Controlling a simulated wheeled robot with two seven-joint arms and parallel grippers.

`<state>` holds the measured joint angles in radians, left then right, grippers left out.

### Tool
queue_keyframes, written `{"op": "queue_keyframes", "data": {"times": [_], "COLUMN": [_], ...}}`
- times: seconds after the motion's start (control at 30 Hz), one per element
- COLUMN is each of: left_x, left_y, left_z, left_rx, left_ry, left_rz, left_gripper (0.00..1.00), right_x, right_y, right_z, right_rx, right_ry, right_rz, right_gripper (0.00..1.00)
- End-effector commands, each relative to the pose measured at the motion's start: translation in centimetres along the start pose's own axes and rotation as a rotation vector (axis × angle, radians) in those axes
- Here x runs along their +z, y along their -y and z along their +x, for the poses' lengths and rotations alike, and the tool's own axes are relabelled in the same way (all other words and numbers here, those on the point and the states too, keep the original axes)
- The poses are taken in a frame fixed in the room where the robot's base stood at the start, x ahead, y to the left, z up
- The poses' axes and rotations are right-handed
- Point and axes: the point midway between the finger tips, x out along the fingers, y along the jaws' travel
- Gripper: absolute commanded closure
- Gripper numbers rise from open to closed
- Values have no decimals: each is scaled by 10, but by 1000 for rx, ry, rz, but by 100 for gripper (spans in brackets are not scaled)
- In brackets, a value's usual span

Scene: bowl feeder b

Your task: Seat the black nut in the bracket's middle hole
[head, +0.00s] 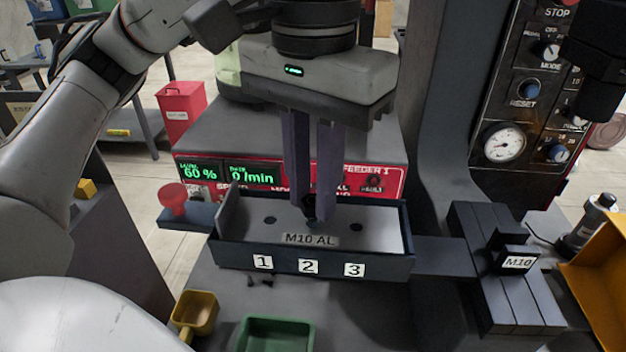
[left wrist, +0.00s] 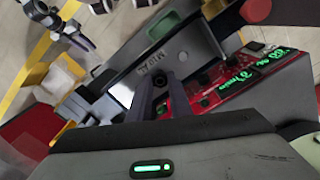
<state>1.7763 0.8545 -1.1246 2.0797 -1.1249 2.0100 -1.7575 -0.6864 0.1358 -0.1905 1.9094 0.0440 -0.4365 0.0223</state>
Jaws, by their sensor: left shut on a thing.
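The grey bracket plate (head: 380,232), with the label "M10 AL", lies in a dark tray marked 1, 2 and 3. A left hole and a right hole show as dark spots; the middle one is hidden behind my fingers. My left gripper (head: 312,213) points down over the plate's middle, shut on the black nut (head: 311,211). Only a little of the nut shows, low between the fingertips. I cannot tell whether it touches the plate. In the left wrist view the fingers of my left gripper (left wrist: 160,88) reach towards the plate, and the nut cannot be made out.
A red knob (head: 173,198) stands left of the tray (head: 225,256). A feeder display is behind it. A dark block labelled M10 (head: 515,258) stands at right. A yellow bin (head: 195,312) and a green bin (head: 275,335) are in front. Small dark parts lie before the tray.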

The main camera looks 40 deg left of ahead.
Motion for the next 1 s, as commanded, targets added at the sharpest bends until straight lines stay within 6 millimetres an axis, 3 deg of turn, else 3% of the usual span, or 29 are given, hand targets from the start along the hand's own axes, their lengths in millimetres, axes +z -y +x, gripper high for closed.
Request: {"op": "queue_keyframes", "data": {"times": [1.0], "left_x": [0], "left_y": [0], "left_z": [15], "left_rx": [0], "left_ry": [0], "left_rz": [0], "left_gripper": [100], "right_x": [8], "right_y": [-1], "right_z": [8], "right_rx": [0], "right_ry": [0], "right_rz": [0], "right_gripper": [69]}}
